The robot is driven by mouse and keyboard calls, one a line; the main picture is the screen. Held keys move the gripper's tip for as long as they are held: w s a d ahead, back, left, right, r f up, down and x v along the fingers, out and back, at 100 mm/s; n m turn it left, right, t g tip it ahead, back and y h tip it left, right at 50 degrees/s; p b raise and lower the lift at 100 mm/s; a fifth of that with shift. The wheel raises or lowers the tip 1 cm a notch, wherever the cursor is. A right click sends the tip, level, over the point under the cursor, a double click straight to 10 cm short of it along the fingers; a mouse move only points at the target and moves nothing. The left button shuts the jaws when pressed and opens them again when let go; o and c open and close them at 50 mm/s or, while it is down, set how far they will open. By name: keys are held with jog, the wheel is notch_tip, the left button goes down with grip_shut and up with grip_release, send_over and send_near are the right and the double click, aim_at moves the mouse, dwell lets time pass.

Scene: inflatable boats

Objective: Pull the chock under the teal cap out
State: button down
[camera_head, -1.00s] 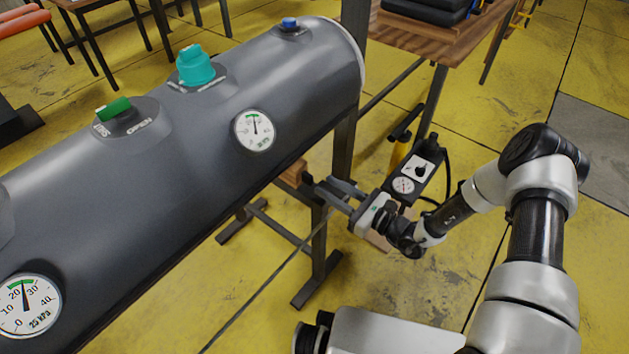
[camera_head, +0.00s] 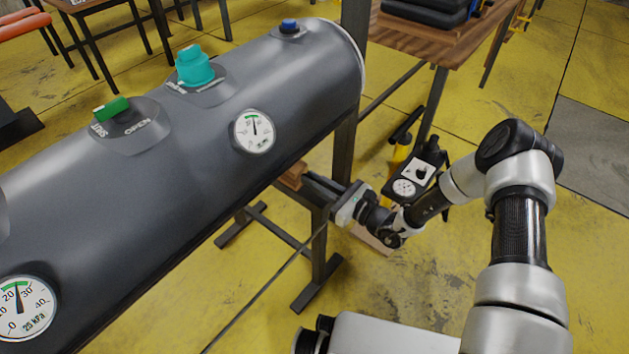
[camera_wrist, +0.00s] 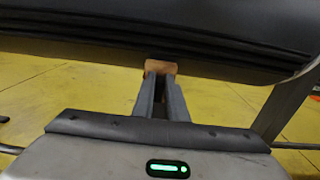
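The teal cap (camera_head: 195,68) sits on top of the large dark grey tube, between a green valve handle and a blue cap. A wooden chock (camera_head: 291,177) shows below the tube's lower edge, mostly hidden by the tube. In the wrist view the chock (camera_wrist: 160,67) is a small orange-brown block against the tube's underside. My gripper (camera_wrist: 161,80) points at it, with both fingertips at or just before its near face. A narrow gap shows between the fingers. I cannot tell whether they touch or clasp the chock.
The grey tube (camera_head: 180,180) hangs low over the fingers. A dark metal stand leg (camera_head: 319,240) is close beside my gripper. A pump with a gauge (camera_head: 416,176) stands to the right. The yellow floor (camera_head: 420,290) in front is clear.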

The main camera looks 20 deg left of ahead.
jog(key=p+v, duration=0.1)
jog(key=v, duration=0.3)
jog(key=shift+s+d, duration=0.1)
jog(key=shift+d, duration=0.3)
jog(key=shift+s+d+f, duration=0.1)
jog(key=shift+s+d, duration=0.1)
jog(key=shift+d, duration=0.1)
jog(key=c, duration=1.8)
grip_release()
jog(key=shift+o, duration=0.2)
jog(key=p+v, duration=0.2)
jog(key=v, duration=1.5)
jog(key=shift+d+p, duration=0.25)
jog(key=shift+p, duration=0.1)
jog(key=shift+s, duration=0.1)
